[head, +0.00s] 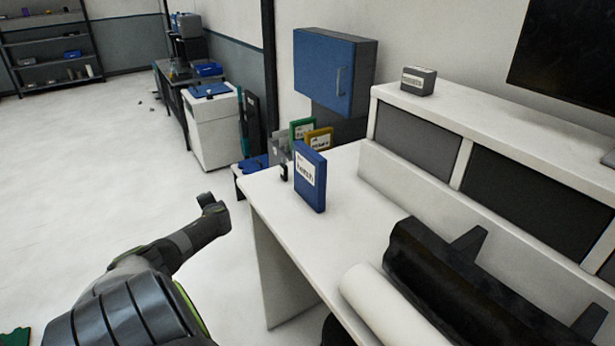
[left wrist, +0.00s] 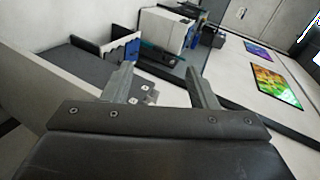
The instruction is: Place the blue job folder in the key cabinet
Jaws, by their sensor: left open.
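The blue job folder (head: 309,177) stands upright on the white desk, its white label facing left and toward me. The key cabinet (head: 323,72) is a grey wall box with a blue door and a handle at the right; the door looks shut. My left gripper (head: 212,203) is left of the desk, over the floor and apart from the folder. In the left wrist view its two fingers (left wrist: 160,84) are spread with nothing between them. My right gripper is in neither view.
Green and yellow folders (head: 317,136) stand behind the desk (head: 265,199). A white roll (head: 385,305) and a black holder lie at the desk's front right. A small grey box (head: 418,81) sits on the raised shelf.

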